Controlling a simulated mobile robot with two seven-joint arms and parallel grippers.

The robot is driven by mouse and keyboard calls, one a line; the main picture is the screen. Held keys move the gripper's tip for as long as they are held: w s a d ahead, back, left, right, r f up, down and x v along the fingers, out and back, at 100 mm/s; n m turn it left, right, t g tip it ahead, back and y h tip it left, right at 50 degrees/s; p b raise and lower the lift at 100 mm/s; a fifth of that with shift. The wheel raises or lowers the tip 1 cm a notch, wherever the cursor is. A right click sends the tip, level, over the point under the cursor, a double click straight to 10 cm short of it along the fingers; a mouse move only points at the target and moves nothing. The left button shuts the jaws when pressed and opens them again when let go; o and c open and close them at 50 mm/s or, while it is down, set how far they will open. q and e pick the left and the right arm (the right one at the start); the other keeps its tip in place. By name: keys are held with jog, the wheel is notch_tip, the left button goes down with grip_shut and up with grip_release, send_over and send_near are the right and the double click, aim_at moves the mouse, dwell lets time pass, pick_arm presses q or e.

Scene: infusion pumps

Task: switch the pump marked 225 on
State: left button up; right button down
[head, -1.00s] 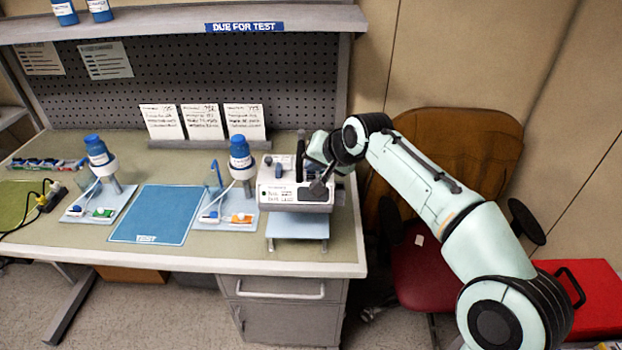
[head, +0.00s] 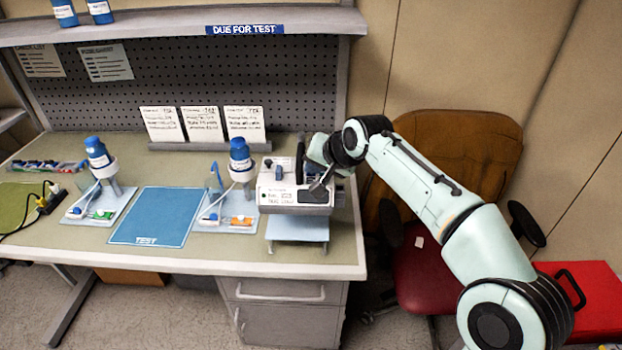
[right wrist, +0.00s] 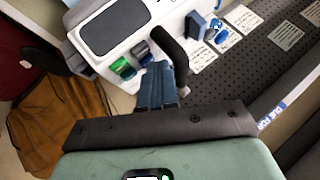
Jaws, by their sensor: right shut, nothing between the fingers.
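A white and grey pump (head: 283,197) stands on a pale stand at the right end of the bench. Its marking is too small to read. In the right wrist view the pump (right wrist: 160,12) shows tilted, with a dark panel (right wrist: 113,27), a green control (right wrist: 118,66), a dark one beside it and a black handle (right wrist: 168,48). My right gripper (head: 321,184) is at the right part of the pump's front. Its fingers (right wrist: 157,82) are shut with nothing between them, close to the controls; I cannot tell whether they touch. My left gripper is not in view.
A blue TEST mat (head: 152,215) lies mid-bench, clear. Trays with blue-capped bottles (head: 240,153) stand on both sides of it. Cards (head: 203,123) stand behind. A shelf (head: 180,22) overhangs the back. A chair (head: 455,160) and red case (head: 585,300) are at the right.

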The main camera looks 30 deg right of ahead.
aim_at(314, 180)
dwell(0.8)
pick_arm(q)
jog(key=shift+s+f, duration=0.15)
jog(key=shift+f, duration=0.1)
pick_arm(e)
jog(key=shift+f, duration=0.45)
pick_arm(q)
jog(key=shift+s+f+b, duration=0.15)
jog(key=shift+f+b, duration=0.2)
jog(key=shift+b, duration=0.15)
pick_arm(e)
jog(key=shift+f, duration=0.5)
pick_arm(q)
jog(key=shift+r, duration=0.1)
pick_arm(e)
jog(key=shift+r, duration=0.1)
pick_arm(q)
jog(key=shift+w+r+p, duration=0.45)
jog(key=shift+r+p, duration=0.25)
pick_arm(e)
jog(key=shift+r, duration=0.8)
